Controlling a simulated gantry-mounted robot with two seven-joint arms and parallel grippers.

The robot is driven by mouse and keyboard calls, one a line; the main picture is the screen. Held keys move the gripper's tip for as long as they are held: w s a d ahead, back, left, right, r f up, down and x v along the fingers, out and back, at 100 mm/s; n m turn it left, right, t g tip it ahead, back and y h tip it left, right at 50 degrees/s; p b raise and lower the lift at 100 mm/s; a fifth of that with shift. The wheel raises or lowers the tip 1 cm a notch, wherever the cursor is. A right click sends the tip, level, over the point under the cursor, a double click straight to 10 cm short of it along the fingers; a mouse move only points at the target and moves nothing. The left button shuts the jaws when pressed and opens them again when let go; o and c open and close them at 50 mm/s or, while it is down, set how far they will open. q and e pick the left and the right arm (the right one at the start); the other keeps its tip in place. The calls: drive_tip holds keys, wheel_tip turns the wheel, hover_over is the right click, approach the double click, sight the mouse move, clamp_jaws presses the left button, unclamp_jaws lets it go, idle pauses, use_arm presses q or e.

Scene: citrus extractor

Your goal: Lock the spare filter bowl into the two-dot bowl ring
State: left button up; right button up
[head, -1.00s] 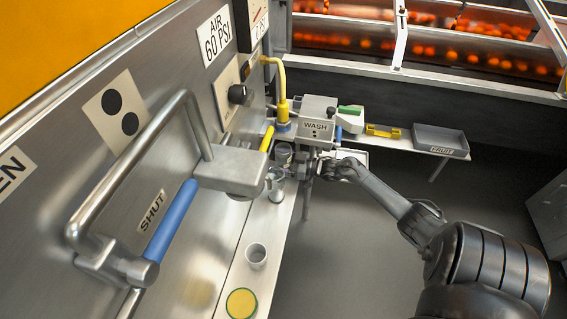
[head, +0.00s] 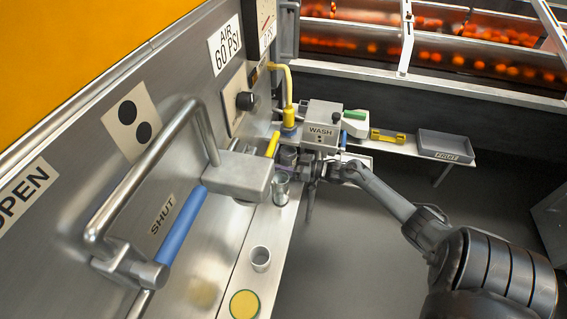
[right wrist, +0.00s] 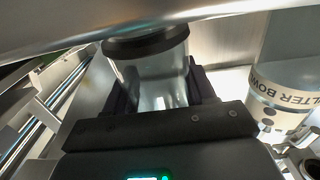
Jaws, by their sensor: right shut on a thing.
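My right gripper (head: 304,169) is beneath the WASH block at the panel. In the right wrist view it is shut on a clear bowl (right wrist: 153,85) with a black rim, the spare filter bowl as far as I can tell. The bowl is upright, its rim close under a grey metal body (right wrist: 200,14); I cannot tell whether they touch or lock. In the head view the held bowl (head: 288,157) is small and partly hidden by the gripper. The two-dot bowl ring cannot be made out clearly. My left gripper is not in view.
A clear cylinder (right wrist: 287,75) with a two-dot filter bowl label stands to the right in the wrist view. A handle (head: 165,160) juts from the panel.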

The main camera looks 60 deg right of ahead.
drive_tip(key=r+p, duration=0.2)
drive_tip(key=shift+s+d+r+p, duration=0.1)
drive_tip(key=shift+s+r+p, duration=0.25)
drive_tip(key=shift+r+p, duration=0.05)
drive_tip(key=p+v, duration=0.4)
drive_tip(key=v, duration=2.7)
drive_tip(key=shift+f+p, duration=0.3)
drive_tip(key=shift+p, duration=0.05)
drive_tip(key=shift+s+d, duration=0.1)
drive_tip(key=shift+f, duration=0.1)
